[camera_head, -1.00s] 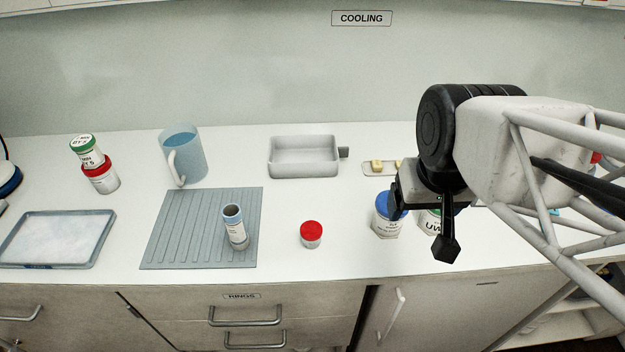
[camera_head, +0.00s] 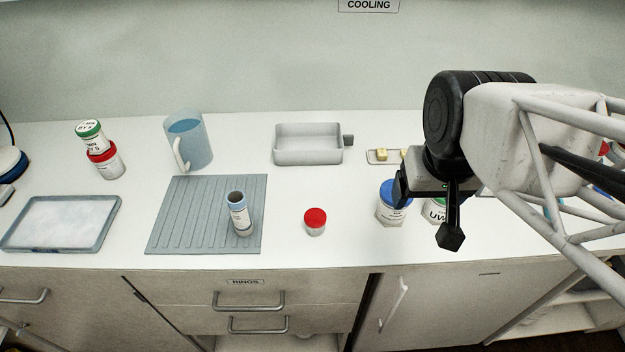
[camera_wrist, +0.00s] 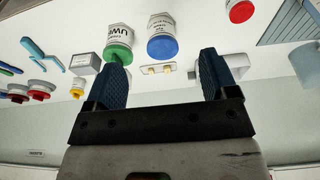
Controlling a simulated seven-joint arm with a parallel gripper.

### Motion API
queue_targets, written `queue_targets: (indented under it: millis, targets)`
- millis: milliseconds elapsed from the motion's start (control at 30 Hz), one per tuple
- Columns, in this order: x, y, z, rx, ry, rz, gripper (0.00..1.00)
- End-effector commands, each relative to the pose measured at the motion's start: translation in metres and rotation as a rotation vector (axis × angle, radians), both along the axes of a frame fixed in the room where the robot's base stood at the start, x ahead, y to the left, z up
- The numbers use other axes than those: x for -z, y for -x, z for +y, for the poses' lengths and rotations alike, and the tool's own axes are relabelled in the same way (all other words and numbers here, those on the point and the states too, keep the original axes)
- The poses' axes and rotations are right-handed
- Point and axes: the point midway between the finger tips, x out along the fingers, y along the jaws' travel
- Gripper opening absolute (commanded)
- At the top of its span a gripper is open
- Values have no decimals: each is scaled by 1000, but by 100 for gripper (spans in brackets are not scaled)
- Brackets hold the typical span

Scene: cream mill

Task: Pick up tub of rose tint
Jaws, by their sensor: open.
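No label that I can read says rose tint, so I cannot tell which tub it is. A small tub with a red lid (camera_head: 315,222) stands upright on the bench, right of the ribbed mat; it shows at the top edge of the wrist view (camera_wrist: 240,11). A blue-lidded tub (camera_head: 391,210) and a green-lidded tub (camera_head: 436,211) stand further right, partly hidden by my gripper (camera_head: 425,212). The wrist view shows my gripper (camera_wrist: 164,75) open and empty, its fingers spread, with the blue-lidded tub (camera_wrist: 162,38) and green-lidded tub (camera_wrist: 118,42) beyond.
A ribbed mat (camera_head: 185,215) holds an open cylinder (camera_head: 239,215). A tray (camera_head: 60,224), stacked tubs (camera_head: 104,160), a blue jug (camera_head: 196,140), a grey pan (camera_head: 308,158) and a dish with yellow pieces (camera_head: 373,157) are on the bench. Bench around the small red-lidded tub is clear.

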Motion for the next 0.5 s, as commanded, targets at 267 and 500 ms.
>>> queue_targets:
  millis: [267, 500]
  targets:
    - [0, 0, 0, 0, 0, 0, 81]
    - [7, 1, 6, 37, -48, 11, 81]
